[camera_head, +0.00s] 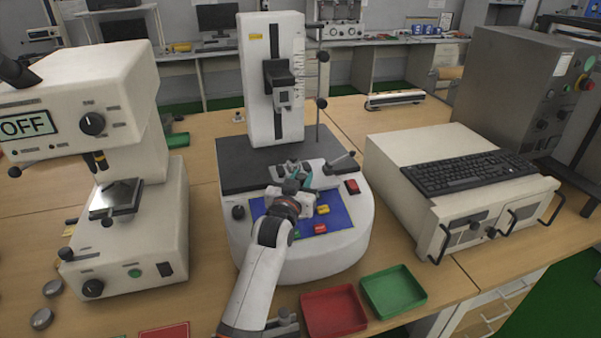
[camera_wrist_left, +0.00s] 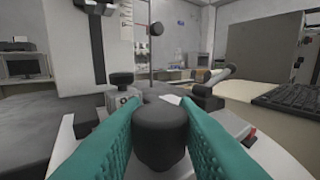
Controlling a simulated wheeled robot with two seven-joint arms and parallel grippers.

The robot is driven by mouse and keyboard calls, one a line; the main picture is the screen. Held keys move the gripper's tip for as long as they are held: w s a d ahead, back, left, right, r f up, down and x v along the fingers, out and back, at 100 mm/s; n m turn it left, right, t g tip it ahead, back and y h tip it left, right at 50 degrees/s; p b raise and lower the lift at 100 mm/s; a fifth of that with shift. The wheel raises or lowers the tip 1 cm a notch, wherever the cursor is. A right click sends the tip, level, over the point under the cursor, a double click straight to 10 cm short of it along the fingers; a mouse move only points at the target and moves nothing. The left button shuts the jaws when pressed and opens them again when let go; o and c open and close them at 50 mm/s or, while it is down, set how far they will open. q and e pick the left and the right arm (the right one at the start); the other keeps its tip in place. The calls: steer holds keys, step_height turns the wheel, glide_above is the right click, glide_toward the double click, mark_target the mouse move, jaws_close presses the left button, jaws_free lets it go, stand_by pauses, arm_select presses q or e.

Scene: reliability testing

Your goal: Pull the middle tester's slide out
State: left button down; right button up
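The middle tester (camera_head: 305,262) is a white rounded machine with a dark grey top plate, a tall white column and a blue panel. My left gripper (camera_head: 302,174) reaches over its front from below. In the left wrist view its teal fingers (camera_wrist_left: 160,108) stand on both sides of a thick black round knob (camera_wrist_left: 160,125). The knob fills the gap and both fingers appear to touch it. A smaller black knob and a metal part (camera_wrist_left: 121,95) sit just beyond. The slide itself is largely hidden by the gripper. My right gripper does not show.
A white unit with a keyboard (camera_head: 460,173) stands at right. A red tray (camera_head: 334,312) and a green tray (camera_head: 393,291) lie in front. A black lever (camera_head: 342,159) rises close to my gripper's right.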

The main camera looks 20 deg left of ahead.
arm_select(q)
steer(key=shift+r, duration=0.25)
steer(key=shift+w+a+f, duration=0.15)
steer(key=shift+w+a, duration=0.05)
steer(key=shift+w, duration=0.1)
steer(key=c, duration=1.1)
jaws_free()
steer(key=shift+w+a+f, duration=0.15)
steer(key=shift+w, duration=0.1)
steer(key=shift+c, duration=0.2)
steer(key=shift+s, duration=0.1)
steer(key=s, duration=0.2)
steer(key=shift+s, duration=0.35)
steer(key=s+b, duration=0.1)
steer(key=s, duration=0.8)
steer(key=shift+s, duration=0.15)
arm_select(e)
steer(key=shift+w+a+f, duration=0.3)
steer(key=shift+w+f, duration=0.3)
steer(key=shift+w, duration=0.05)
